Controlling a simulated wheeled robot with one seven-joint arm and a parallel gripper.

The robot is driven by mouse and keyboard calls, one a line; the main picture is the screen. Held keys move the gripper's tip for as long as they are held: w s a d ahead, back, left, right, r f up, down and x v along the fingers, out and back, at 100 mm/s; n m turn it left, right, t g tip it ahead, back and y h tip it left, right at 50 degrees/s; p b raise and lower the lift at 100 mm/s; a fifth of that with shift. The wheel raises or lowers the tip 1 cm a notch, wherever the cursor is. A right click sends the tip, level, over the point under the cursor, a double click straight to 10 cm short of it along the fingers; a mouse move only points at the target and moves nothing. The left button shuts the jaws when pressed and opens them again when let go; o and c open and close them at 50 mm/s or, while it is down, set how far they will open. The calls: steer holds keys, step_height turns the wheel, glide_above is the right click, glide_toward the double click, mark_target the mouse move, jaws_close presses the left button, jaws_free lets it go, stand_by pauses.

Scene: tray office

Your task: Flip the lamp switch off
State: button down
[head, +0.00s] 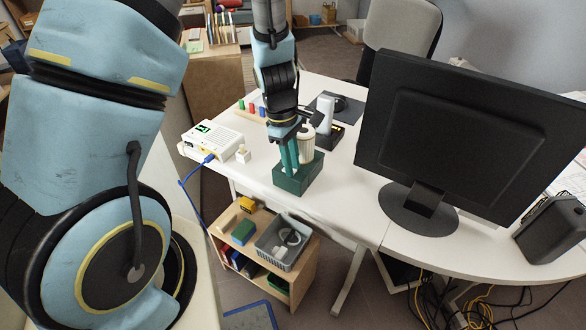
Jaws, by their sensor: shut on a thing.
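My gripper (287,136) reaches down over the white desk and is shut on a green upright thing (290,156), whose lower end is at a dark green box (299,177). I cannot tell whether this thing stands in the box or apart from it. A cream ribbed cylinder (307,143) stands just right of the gripper, its lower part hidden by the box. I cannot make out a lamp or its switch for certain in the head view.
A white router-like box (213,139) with a blue cable stands left of the gripper. A white upright device (325,112) stands behind it. A large black monitor (462,140) fills the right. A grey bin (283,243) sits on a low shelf below the desk.

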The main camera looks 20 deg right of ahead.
steer(key=shift+w+a+g+h+b, duration=0.1)
steer(key=shift+g+h+b, duration=0.2)
steer(key=shift+g+b, duration=0.1)
steer(key=c, duration=1)
jaws_free()
steer(key=v, duration=1.1)
